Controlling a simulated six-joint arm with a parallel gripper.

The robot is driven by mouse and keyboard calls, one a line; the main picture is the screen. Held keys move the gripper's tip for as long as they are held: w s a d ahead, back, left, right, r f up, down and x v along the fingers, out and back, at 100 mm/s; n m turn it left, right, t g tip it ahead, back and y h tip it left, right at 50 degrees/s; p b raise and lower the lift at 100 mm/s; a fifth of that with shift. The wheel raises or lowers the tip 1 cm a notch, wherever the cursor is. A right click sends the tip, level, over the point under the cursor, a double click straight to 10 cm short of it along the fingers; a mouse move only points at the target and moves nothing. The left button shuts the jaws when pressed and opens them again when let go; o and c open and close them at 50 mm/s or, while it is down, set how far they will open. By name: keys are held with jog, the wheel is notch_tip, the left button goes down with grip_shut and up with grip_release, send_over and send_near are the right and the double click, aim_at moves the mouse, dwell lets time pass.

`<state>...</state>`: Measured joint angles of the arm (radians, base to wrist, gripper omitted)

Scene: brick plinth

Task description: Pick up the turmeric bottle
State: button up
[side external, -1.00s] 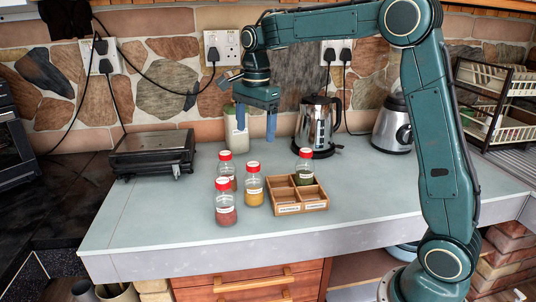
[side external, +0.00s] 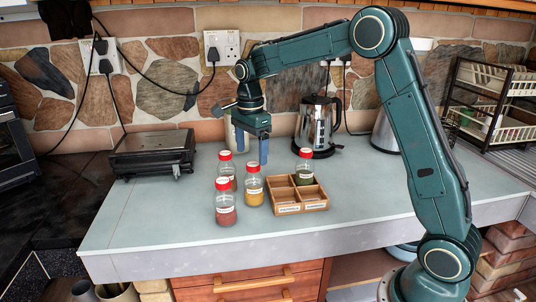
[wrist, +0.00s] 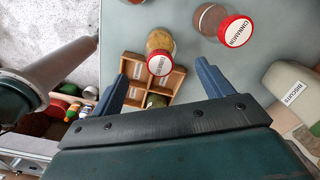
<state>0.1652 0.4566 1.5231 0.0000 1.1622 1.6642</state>
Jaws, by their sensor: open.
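A bottle with yellow contents and a red lid (side external: 254,189), which I take to be the turmeric, stands on the counter left of the wooden rack. In the wrist view a bottle with yellowish-brown contents (wrist: 158,41) shows between my finger tips; its lid text is hard to read. My gripper (side external: 252,156) is open and empty, pointing down, above and behind the bottles. Both its fingers show in the wrist view (wrist: 162,70), apart, with nothing held.
A red-powder bottle (side external: 226,213) and a cinnamon bottle (wrist: 235,31) stand close by on the left. The divided wooden rack (side external: 288,209) holds a green-filled bottle (side external: 305,175). A kettle (side external: 318,128), a biscuits canister (wrist: 292,95) and a grill (side external: 150,155) stand behind. The front counter is clear.

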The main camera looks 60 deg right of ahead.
aim_at(252, 164)
jog(key=shift+f, duration=1.55)
jog(key=shift+f, duration=0.15)
jog(key=shift+f, duration=2.45)
jog(key=shift+c, duration=0.5)
jog(key=c, duration=1.3)
jog(key=shift+r, duration=0.2)
notch_tip(252, 164, up, 20)
jog(key=shift+f, duration=0.15)
